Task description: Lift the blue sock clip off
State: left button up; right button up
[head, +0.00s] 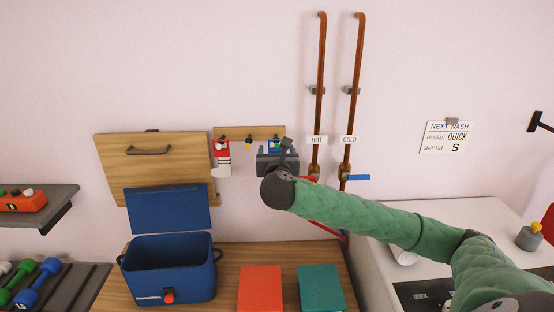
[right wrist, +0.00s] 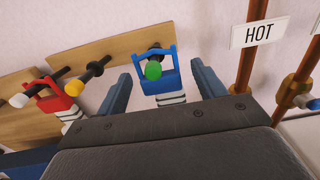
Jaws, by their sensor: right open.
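The blue sock clip (right wrist: 168,84) hangs on a dark peg with a green tip (right wrist: 153,70) on the wooden peg board (head: 240,132). A striped sock (right wrist: 170,99) hangs below it. In the head view the clip (head: 275,144) is partly hidden by my right gripper (head: 278,158). In the right wrist view my right gripper (right wrist: 161,72) is open, with one finger on each side of the clip. I see a gap on both sides. My left gripper is not in view.
A red clip (right wrist: 60,103) with a sock hangs to the left, beyond a bare yellow-tipped peg (right wrist: 97,66). Copper pipes (head: 319,90) stand close on the right. Below are an open blue box (head: 172,270), a red block (head: 260,290) and a teal block (head: 319,290).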

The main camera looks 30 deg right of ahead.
aim_at(277, 149)
jog(key=shift+w+d+f, duration=0.1)
jog(key=shift+w+d, duration=0.3)
jog(key=shift+w, duration=0.2)
jog(key=shift+w+d+r+b, duration=0.25)
jog(key=shift+w+d+b, duration=0.1)
jog(key=shift+w, duration=0.2)
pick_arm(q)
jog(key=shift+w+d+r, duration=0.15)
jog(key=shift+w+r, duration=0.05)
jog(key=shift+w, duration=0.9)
pick_arm(e)
jog(key=shift+w+d+f, duration=0.1)
jog(key=shift+w, duration=0.1)
jog(key=shift+c, duration=0.2)
jog(key=c, duration=1)
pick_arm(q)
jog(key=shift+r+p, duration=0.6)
pick_arm(e)
jog(key=shift+r, duration=0.45)
jog(key=shift+s, duration=0.1)
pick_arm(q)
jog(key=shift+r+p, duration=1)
pick_arm(e)
jog(key=shift+v, duration=3.5)
